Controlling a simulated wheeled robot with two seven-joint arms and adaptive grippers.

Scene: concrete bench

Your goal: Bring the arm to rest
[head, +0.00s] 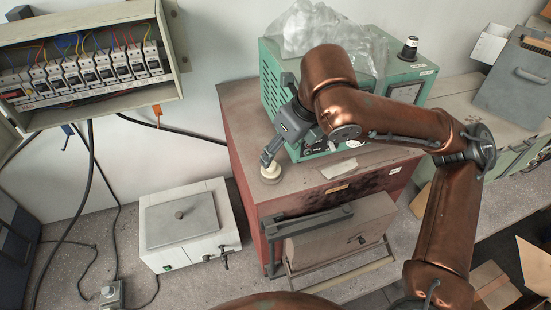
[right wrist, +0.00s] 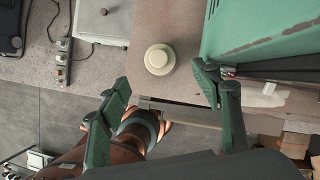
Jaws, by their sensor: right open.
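My right arm (head: 440,215) reaches in from the right in copper colour, bent over the red cabinet (head: 247,205). Its gripper (head: 270,155) points down towards the cabinet top near the front left corner. In the right wrist view the two green-grey fingers (right wrist: 160,80) are spread apart with nothing between them. A cream round stepped piece (head: 270,174) sits on the cabinet top just below the fingertips. In the right wrist view this round piece (right wrist: 160,59) lies beyond the fingertips, clear of both fingers. My left gripper is not in view.
A green instrument case (head: 270,75) with a clear plastic bag (head: 300,30) on it stands behind the gripper. A white box with a grey lid (head: 185,220) is left of the cabinet. An open breaker panel (head: 85,65) hangs at upper left. Cables run down the left wall.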

